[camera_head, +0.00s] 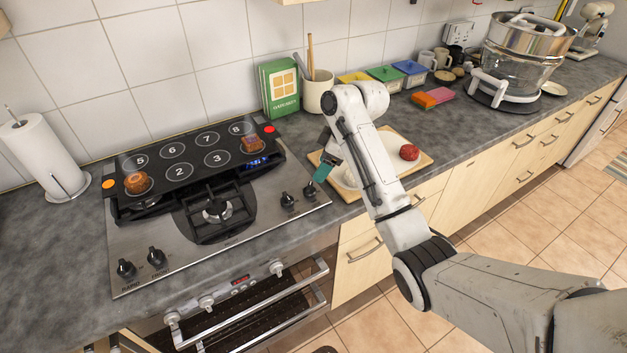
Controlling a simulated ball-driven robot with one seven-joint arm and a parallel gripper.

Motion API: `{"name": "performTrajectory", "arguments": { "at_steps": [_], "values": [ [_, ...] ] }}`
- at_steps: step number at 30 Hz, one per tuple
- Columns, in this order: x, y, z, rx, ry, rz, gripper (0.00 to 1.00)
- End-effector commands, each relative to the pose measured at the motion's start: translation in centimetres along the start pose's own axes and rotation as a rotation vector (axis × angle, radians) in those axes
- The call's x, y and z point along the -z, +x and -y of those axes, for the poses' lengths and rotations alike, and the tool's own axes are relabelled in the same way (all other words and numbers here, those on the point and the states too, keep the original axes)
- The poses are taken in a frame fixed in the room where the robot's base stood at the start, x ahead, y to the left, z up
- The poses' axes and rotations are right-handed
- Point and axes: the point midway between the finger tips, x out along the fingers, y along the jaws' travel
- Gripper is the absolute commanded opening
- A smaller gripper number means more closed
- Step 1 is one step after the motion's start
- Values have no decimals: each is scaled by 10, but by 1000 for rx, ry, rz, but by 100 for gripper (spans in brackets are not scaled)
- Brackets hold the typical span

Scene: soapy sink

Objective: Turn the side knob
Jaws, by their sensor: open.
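A steel stovetop (150,220) is set in the counter. Two black knobs stand on its right side, one nearer the edge (309,191) and one to its left (288,201). Two more black knobs, an outer one (125,268) and an inner one (157,257), stand at its front left. I cannot tell which one is the side knob. My gripper (321,174), with a teal finger showing, is open and points down just above and behind the right-hand knob. It looks apart from the knob, and its other finger is hard to make out.
A cutting board (424,161) with a red item (409,152) lies right of my gripper. A green box (280,88) and utensil pot (318,93) stand behind. The oven front has more knobs (276,268).

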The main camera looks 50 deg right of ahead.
Motion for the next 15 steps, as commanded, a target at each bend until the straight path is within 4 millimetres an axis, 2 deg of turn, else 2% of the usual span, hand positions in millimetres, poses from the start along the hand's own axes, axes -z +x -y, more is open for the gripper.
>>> {"name": "performTrajectory", "arguments": {
  "at_steps": [9,15],
  "values": [
    [0,55,1,2,1,1,64],
    [0,74,0,1,1,0,64]
  ]
}}
